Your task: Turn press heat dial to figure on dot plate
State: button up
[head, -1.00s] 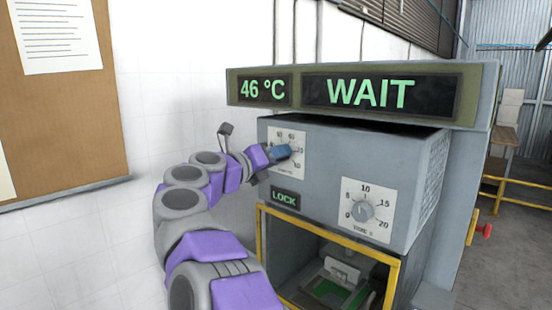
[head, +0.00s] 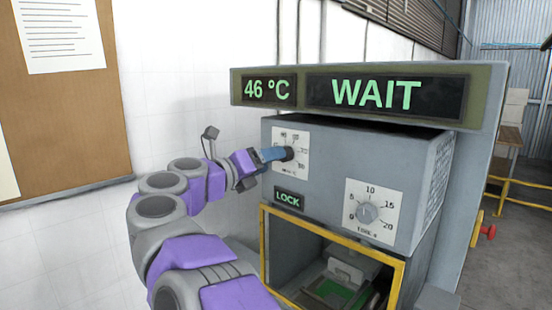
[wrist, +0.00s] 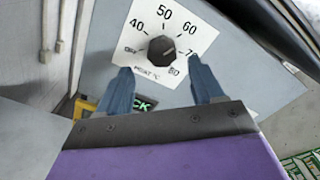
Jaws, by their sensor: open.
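The press heat dial (wrist: 162,49) is a black round knob on a white scale plate marked OFF, 40, 50, 60, 70 and 80 in the wrist view. The dial also shows in the head view (head: 289,154). Its exact setting is hard to read. My gripper (wrist: 160,66) is open, with one blue finger on each side just below the dial, apart from it. In the head view my gripper (head: 274,154) is just left of the dial. The display (head: 268,90) reads 46 °C and the sign (head: 387,95) reads WAIT. I cannot make out a dot plate.
A second dial (head: 369,212), marked 0 to 20, sits lower right on the press front (head: 330,160). A lit LOCK label (head: 289,197) is below the heat dial. A yellow frame (head: 330,235) surrounds the press opening. A white wall and cork board (head: 70,120) are left.

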jog(key=p+v, duration=0.1)
jog(key=v, duration=1.2)
jog(key=shift+a+f+p, duration=0.15)
jog(key=shift+a+p, duration=0.05)
jog(key=shift+p, duration=0.1)
jog(key=shift+w, duration=0.2)
